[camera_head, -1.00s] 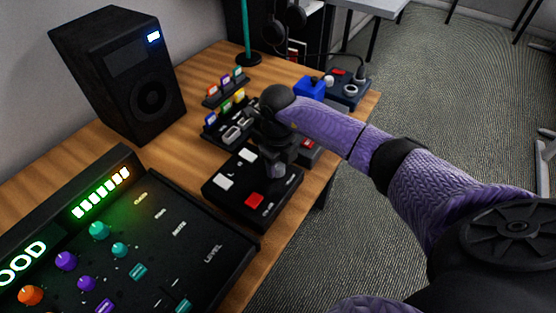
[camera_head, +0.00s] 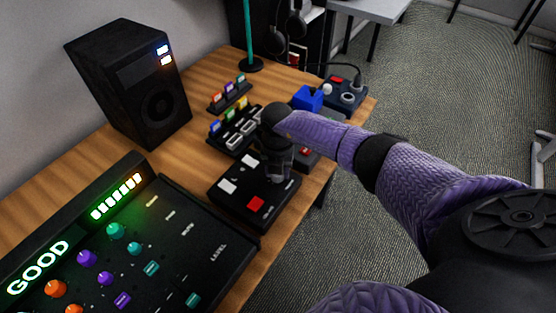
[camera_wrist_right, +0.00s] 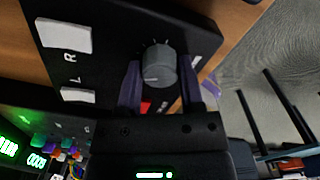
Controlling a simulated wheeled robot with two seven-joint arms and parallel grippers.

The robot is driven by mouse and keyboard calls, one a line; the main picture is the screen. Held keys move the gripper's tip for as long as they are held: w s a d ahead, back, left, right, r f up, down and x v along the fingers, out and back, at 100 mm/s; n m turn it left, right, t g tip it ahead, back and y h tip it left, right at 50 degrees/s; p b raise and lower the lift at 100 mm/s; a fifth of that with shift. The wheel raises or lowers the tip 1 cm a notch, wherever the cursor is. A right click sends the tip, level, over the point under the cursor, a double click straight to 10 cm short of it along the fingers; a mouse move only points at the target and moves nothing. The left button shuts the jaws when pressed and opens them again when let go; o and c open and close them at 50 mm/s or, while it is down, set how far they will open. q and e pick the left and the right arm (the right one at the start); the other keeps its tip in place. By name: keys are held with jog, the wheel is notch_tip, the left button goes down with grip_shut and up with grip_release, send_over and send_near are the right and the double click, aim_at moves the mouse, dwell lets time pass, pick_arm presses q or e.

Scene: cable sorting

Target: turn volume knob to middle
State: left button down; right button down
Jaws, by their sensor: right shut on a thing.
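The volume knob (camera_wrist_right: 160,66) is a grey round knob with a pale line on its face. It stands on a black control box (camera_head: 230,207) with white buttons (camera_head: 227,186) and a red button (camera_head: 256,204). My right gripper (camera_head: 276,177) reaches down to the far right part of the box. In the right wrist view its two dark fingers (camera_wrist_right: 165,85) stand on either side of the knob, shut on it. In the head view the gripper hides the knob. My left gripper is not in view.
A large mixer (camera_head: 222,262) with a lit GOOD display (camera_head: 38,268) lies at the near left. A black speaker (camera_head: 130,85) with two lit lamps stands behind. Racks with small cards (camera_head: 228,95), a blue block (camera_head: 307,97) and a joystick box (camera_head: 346,92) sit farther back.

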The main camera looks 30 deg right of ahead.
jog(key=m+p, duration=0.1)
jog(key=m, duration=0.2)
jog(key=shift+r, duration=0.1)
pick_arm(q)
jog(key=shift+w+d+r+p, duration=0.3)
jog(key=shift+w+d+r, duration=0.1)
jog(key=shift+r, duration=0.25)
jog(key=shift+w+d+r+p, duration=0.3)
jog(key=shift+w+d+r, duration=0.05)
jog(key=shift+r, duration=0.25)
pick_arm(e)
jog(key=shift+m, duration=1.2)
jog(key=shift+c, duration=1.2)
grip_release()
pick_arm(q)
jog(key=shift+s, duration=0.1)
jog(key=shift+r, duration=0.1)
